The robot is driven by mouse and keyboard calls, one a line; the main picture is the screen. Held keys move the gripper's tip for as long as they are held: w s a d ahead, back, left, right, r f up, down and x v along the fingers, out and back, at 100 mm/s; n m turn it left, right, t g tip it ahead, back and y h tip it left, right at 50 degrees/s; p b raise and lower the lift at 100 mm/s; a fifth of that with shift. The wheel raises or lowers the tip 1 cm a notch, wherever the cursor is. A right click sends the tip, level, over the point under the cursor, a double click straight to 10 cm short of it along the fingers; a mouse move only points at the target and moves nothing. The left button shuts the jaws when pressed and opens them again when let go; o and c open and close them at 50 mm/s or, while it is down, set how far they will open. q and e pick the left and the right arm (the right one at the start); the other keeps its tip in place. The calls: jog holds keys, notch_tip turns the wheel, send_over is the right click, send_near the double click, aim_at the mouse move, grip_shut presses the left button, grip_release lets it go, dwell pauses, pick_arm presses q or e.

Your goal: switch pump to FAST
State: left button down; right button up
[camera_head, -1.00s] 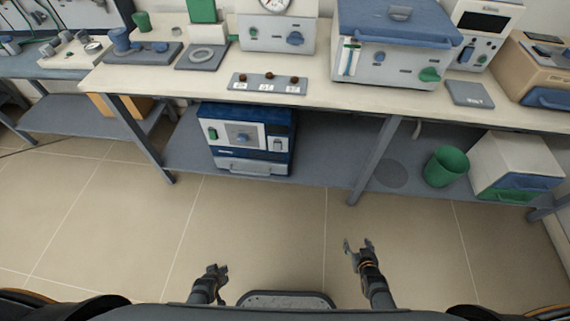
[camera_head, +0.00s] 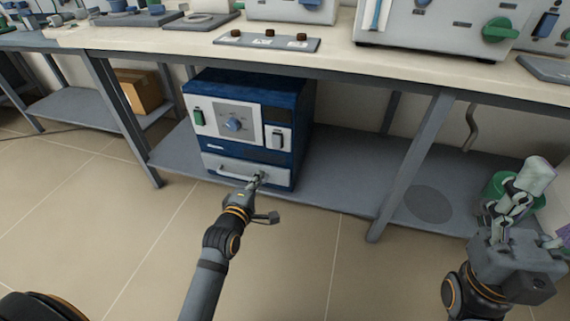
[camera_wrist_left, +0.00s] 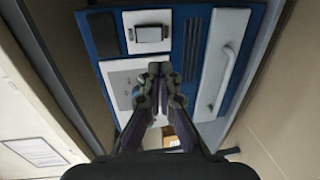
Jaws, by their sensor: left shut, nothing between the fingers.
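A blue box unit (camera_head: 290,110) with a white front, which I take to be the pump, stands on the shelf under the bench. My left gripper (camera_head: 259,178) is shut and empty, in front of the handle's right end.
The bench top (camera_head: 180,40) overhangs the unit, and a bench leg (camera_head: 412,165) stands to its right. A green bin (camera_head: 497,186) is partly hidden behind my right gripper. A small panel with several knobs (camera_head: 267,43) lies on the bench. The floor in front is clear.

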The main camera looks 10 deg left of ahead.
pick_arm(q)
jog(key=shift+r, duration=0.2)
jog(key=b, duration=0.7)
send_near(276, 147)
jog(key=w, duration=0.5)
jog(key=shift+w+d+f, duration=0.2)
jog(key=shift+w+f, duration=0.25)
jog(key=shift+w, duration=0.45)
